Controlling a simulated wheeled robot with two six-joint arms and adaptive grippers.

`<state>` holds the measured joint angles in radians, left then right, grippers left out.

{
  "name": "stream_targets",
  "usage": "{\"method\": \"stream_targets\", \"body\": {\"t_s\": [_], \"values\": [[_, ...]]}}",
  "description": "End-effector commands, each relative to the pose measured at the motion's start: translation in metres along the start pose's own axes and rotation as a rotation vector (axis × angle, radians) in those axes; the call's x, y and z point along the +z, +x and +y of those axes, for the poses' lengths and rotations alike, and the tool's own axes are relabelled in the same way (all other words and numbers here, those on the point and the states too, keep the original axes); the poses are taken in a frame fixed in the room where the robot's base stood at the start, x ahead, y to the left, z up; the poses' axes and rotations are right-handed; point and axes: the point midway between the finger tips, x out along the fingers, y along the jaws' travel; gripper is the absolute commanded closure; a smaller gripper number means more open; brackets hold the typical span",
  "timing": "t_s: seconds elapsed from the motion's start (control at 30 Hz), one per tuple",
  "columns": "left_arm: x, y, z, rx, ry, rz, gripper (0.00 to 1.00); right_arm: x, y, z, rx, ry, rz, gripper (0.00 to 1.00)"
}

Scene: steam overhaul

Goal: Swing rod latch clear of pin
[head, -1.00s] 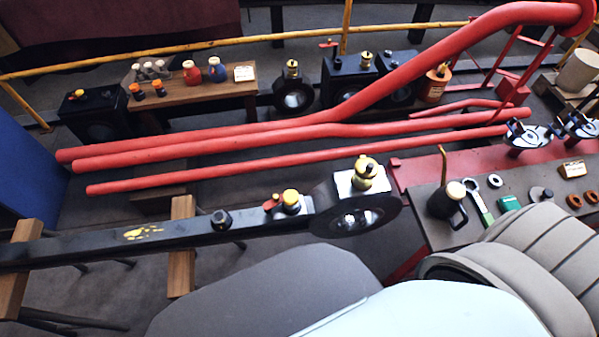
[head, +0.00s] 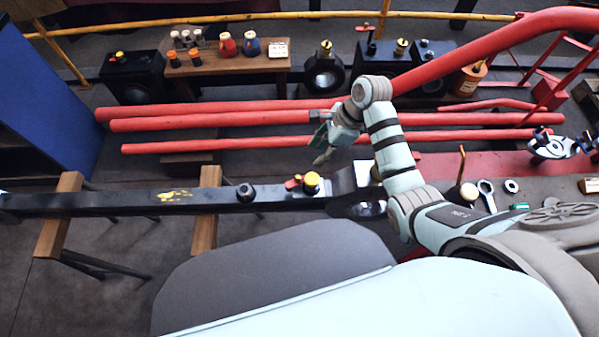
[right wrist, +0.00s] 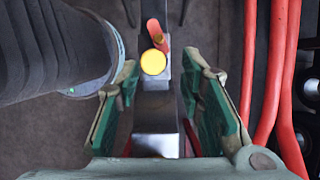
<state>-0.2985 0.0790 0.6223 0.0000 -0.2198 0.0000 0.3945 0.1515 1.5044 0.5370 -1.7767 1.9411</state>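The black rod (head: 130,203) lies across two wooden trestles. Near its right end stand a small red latch (head: 293,183) and a yellow-topped pin (head: 311,181), side by side. In the right wrist view the yellow pin top (right wrist: 153,62) is seen from above, and the red latch (right wrist: 158,37) lies against its far side. My right gripper (head: 322,150) is above and just behind the rod, near the latch. In the wrist view its green-padded fingers (right wrist: 163,80) are apart with nothing held between them. My arm partly hides the rod's round end (head: 358,208). My left gripper is not in view.
Long red pipes (head: 220,125) run behind the rod, close to my right gripper. A wooden bench (head: 230,65) with jars stands at the back. A black knob (head: 244,192) sits on the rod. A red bench (head: 450,173) with tools is at right.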

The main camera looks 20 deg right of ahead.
Motion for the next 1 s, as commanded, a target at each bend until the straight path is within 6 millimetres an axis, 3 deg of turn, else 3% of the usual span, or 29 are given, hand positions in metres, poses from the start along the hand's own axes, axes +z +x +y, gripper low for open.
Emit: {"method": "stream_targets", "body": {"t_s": [0.3, 0.5, 0.9, 1.0], "values": [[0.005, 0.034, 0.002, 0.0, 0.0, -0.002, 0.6, -0.003, 0.091, 0.002, 0.004, -0.002, 0.0, 0.65], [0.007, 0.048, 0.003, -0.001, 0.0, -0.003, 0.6, -0.002, 0.128, 0.001, 0.001, -0.003, 0.001, 0.65], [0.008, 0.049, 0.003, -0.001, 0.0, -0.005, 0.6, -0.002, 0.138, 0.001, -0.001, -0.004, 0.003, 0.65], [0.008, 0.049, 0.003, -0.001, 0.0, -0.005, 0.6, -0.002, 0.138, 0.001, -0.001, -0.004, 0.003, 0.8]]}}
